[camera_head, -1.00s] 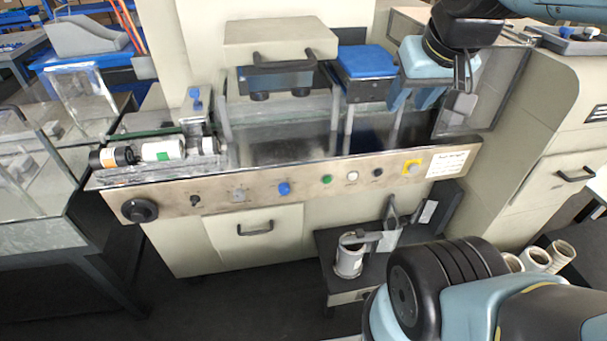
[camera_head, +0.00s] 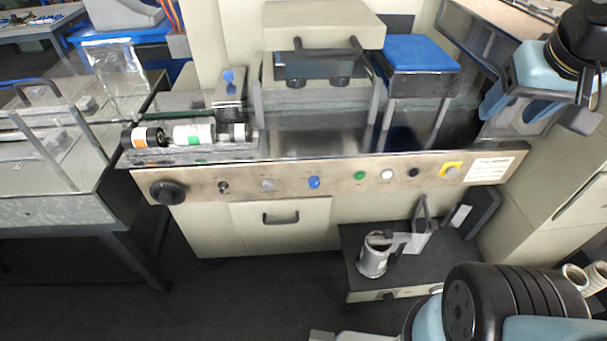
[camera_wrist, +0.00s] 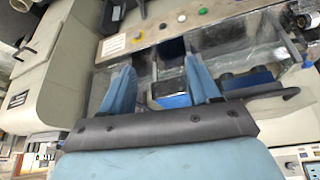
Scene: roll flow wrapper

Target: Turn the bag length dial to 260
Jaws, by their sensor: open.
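The control panel strip (camera_head: 340,177) runs along the front of the machine. It bears a large black knob (camera_head: 168,192) at its left end, then a small black selector (camera_head: 223,187), a small grey dial (camera_head: 267,184) and a blue knob (camera_head: 313,182). No scale or lettering is readable, so I cannot tell which is the bag length dial or its setting. My gripper (camera_head: 500,118) is open and empty at upper right, above the panel's right end and apart from the knobs. In the wrist view, my open gripper (camera_wrist: 160,68) has the panel (camera_wrist: 165,38) beyond its fingers.
Green (camera_head: 360,176), white (camera_head: 387,174) and black (camera_head: 413,172) buttons and a yellow-backed button (camera_head: 451,171) fill the panel's right half. A black-handled cover (camera_head: 325,28) and a blue-topped block (camera_head: 420,52) stand behind. A low stand (camera_head: 370,288) sits below. The floor at lower left is clear.

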